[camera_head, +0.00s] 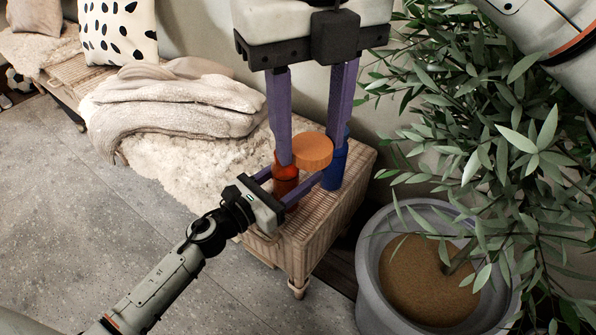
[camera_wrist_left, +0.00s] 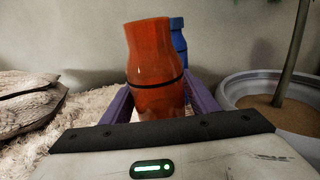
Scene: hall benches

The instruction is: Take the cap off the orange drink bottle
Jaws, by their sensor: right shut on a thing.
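The orange drink bottle (camera_head: 284,182) stands on the woven bench near its right end. In the left wrist view the bottle (camera_wrist_left: 156,70) leans slightly left in the picture and has no cap on its top. My right gripper (camera_head: 312,150) points down from above, shut on the round orange cap (camera_head: 313,152). The cap is apart from the bottle and higher. It hides part of the blue bottle (camera_head: 335,165).
The blue bottle also shows behind the orange one in the left wrist view (camera_wrist_left: 178,38). A large grey planter (camera_head: 372,262) with a leafy plant (camera_head: 478,130) stands right of the bench (camera_head: 318,232). A bunched blanket (camera_head: 175,108) and cushions lie to the left.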

